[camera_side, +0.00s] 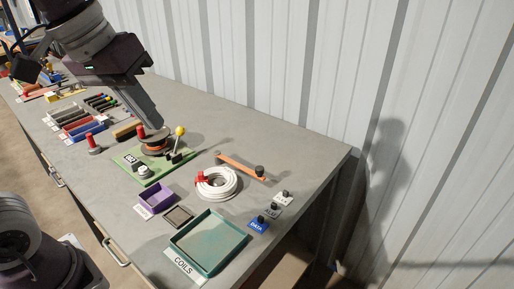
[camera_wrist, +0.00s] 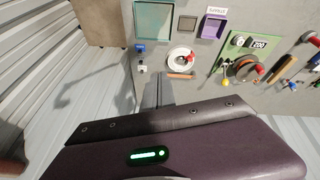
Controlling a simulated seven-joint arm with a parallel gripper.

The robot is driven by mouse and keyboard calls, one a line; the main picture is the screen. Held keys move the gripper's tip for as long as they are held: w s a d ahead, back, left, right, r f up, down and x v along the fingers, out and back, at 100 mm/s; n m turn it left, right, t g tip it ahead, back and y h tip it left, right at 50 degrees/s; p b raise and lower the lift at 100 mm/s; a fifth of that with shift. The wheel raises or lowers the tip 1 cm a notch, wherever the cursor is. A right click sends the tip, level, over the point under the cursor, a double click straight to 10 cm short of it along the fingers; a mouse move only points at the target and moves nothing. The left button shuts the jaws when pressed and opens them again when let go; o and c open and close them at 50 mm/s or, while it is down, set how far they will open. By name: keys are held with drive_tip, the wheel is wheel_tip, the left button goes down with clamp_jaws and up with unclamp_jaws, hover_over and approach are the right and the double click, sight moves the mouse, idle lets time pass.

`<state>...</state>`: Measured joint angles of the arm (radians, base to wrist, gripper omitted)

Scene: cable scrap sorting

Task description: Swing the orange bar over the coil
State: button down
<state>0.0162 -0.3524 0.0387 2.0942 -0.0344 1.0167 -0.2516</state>
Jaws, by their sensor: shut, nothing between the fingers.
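The orange bar (camera_side: 238,165) lies behind the white coil (camera_side: 231,194) in the side view, with a black knob (camera_side: 259,171) at its right end. The bar is beside the coil, not across it. A red piece (camera_side: 202,177) sits at the coil's left edge. In the wrist view the orange bar (camera_wrist: 180,76) shows just below the coil (camera_wrist: 171,56). My gripper (camera_side: 155,124) is shut and empty, above the green board area in the side view and apart from bar and coil. Its fingers (camera_wrist: 158,92) also show in the wrist view.
A teal COILS tray (camera_side: 243,238), a purple bin (camera_side: 156,197) and a small dark tray (camera_side: 178,216) stand in front. Blue and white tagged pieces (camera_side: 258,224) sit right of the coil. A green board (camera_side: 130,158) with a spool and yellow-knobbed lever stands left. Bare bench lies behind the bar.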

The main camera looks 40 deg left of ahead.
drive_tip(key=w+f+n+g, duration=0.1)
drive_tip(key=w+f+n, duration=0.15)
drive_tip(key=w, duration=0.75)
drive_tip(key=w+f+n+g, duration=0.1)
drive_tip(key=w+n, duration=0.2)
drive_tip(key=w, duration=0.7)
drive_tip(key=w+f+n, duration=0.1)
drive_tip(key=w+f, duration=0.2)
drive_tip(key=f, duration=0.5)
drive_tip(key=w+d+f+n+g, duration=0.1)
drive_tip(key=w+f, duration=0.3)
drive_tip(key=f, duration=0.4)
drive_tip(key=w+f+n+g, duration=0.1)
drive_tip(key=w+f+n, duration=0.2)
drive_tip(key=f, duration=0.5)
drive_tip(key=shift+w+d, duration=0.2)
drive_tip(key=shift+w, duration=0.15)
drive_tip(key=s+a, duration=0.1)
drive_tip(key=s, duration=0.7)
drive_tip(key=s+a, duration=0.1)
drive_tip(key=s, duration=0.3)
drive_tip(key=shift+s+a+r, duration=0.15)
drive_tip(key=shift+s+a, duration=0.1)
drive_tip(key=shift+a, duration=0.1)
drive_tip(key=shift+s+a, duration=0.6)
drive_tip(key=shift+s, duration=0.15)
